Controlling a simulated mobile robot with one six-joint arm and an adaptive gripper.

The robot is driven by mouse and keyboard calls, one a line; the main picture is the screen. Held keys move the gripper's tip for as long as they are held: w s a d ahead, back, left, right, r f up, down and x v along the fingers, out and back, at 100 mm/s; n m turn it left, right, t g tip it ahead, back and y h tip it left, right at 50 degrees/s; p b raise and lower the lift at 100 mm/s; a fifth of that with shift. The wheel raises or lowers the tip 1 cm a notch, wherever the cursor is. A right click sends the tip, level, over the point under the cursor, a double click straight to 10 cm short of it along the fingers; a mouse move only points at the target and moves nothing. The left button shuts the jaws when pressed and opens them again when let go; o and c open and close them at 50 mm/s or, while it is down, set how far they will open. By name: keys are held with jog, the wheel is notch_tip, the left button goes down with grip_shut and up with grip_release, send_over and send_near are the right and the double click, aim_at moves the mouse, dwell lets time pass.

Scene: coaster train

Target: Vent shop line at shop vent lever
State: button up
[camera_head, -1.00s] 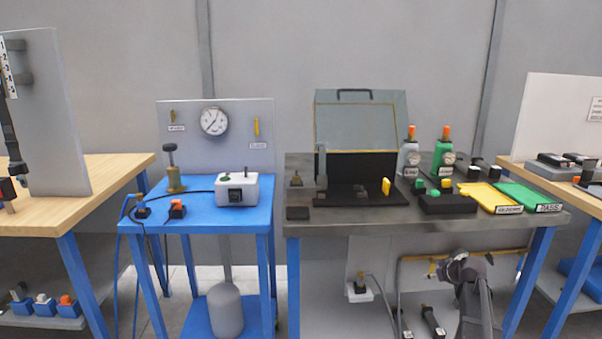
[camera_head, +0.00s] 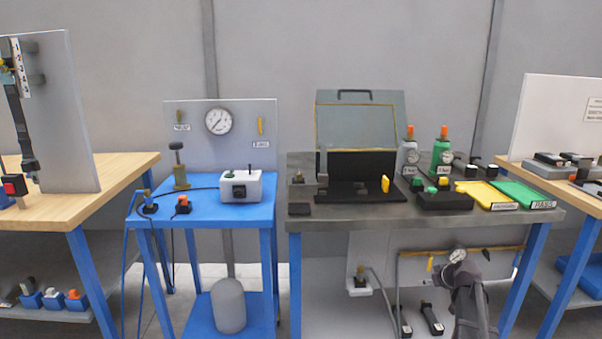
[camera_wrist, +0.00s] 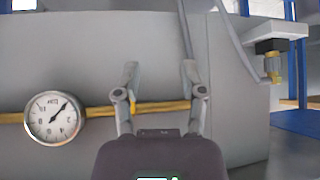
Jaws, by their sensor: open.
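A yellow lever (camera_head: 430,263) hangs from the yellow pipe (camera_head: 490,249) on the panel under the grey bench. In the wrist view the yellow pipe (camera_wrist: 165,106) crosses behind my gripper (camera_wrist: 160,76), and only a sliver of the yellow lever (camera_wrist: 133,101) shows beside one finger. My gripper is open and empty, its fingers spread in front of the panel. Whether a finger touches the lever cannot be told. A round gauge (camera_wrist: 54,118) sits on the pipe at the left; it also shows in the head view (camera_head: 457,255). No lever label is legible.
A grey hose (camera_wrist: 230,40) and a valve on a white bracket (camera_wrist: 270,50) stand at the right of the wrist view. The grey bench top (camera_head: 330,220) overhangs the panel. The blue cart (camera_head: 205,217) stands to the left, with two small yellow levers on its backboard.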

jog(key=s+a+f+m+g+h, duration=0.1)
jog(key=s+a+f+g, duration=0.25)
jog(key=s+a, duration=0.85)
jog(key=s+a+f+m+g+h, duration=0.15)
jog(key=s+a+g, duration=0.35)
jog(key=s+a, duration=0.75)
notch_tip(320, 180, up, 30)
jog(key=p, duration=3)
jog(key=shift+s+r+p, duration=0.15)
jog(key=shift+s+p, duration=0.05)
jog(key=shift+p, duration=0.1)
jog(key=shift+d, duration=0.15)
